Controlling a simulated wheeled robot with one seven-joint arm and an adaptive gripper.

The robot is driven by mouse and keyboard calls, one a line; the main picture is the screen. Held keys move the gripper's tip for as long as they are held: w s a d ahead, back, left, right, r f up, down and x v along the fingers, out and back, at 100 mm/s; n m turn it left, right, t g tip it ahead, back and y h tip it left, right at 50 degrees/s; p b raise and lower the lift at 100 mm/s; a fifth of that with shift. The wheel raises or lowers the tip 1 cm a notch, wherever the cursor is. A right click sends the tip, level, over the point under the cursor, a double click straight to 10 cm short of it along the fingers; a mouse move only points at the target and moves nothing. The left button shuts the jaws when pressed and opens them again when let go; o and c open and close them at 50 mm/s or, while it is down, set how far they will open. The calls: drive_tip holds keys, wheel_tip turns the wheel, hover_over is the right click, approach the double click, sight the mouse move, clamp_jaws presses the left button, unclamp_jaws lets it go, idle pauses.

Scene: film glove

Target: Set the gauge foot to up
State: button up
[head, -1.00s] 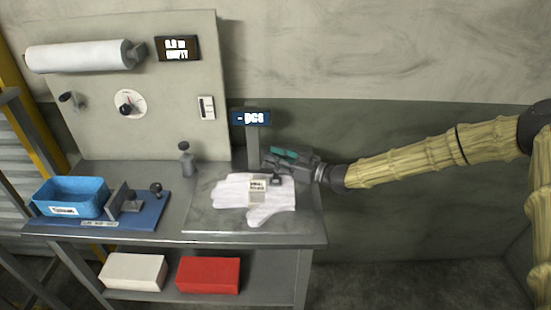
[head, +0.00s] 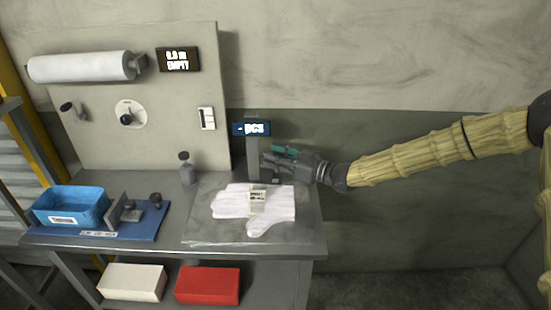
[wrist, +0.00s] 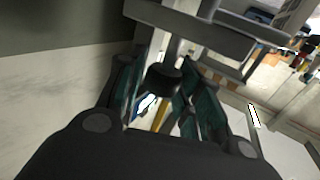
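The gauge is a grey post (head: 253,160) with a small "pcs" display (head: 251,129) at the back right of the bench. White gloves (head: 232,205) with a paper band (head: 257,201) lie in front of it. My gripper (head: 268,166) is at the post, just above and behind the gloves, reaching in from the right. In the wrist view a dark round knob (wrist: 164,78) sits between my teal finger pads, which stand apart; whether they touch it is unclear. The gauge foot is not clearly made out in the head view, and my gripper hides that area.
A blue bin (head: 70,206) and a blue-based fixture (head: 135,222) stand at the left of the bench. A film roll (head: 80,67), a dial (head: 130,114) and a switch (head: 207,118) are on the back panel. A small grey bottle-shaped item (head: 188,172) stands left of the post.

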drive_tip(key=shift+o, duration=0.7)
drive_tip(key=shift+s+d, duration=0.1)
drive_tip(key=v, duration=1.2)
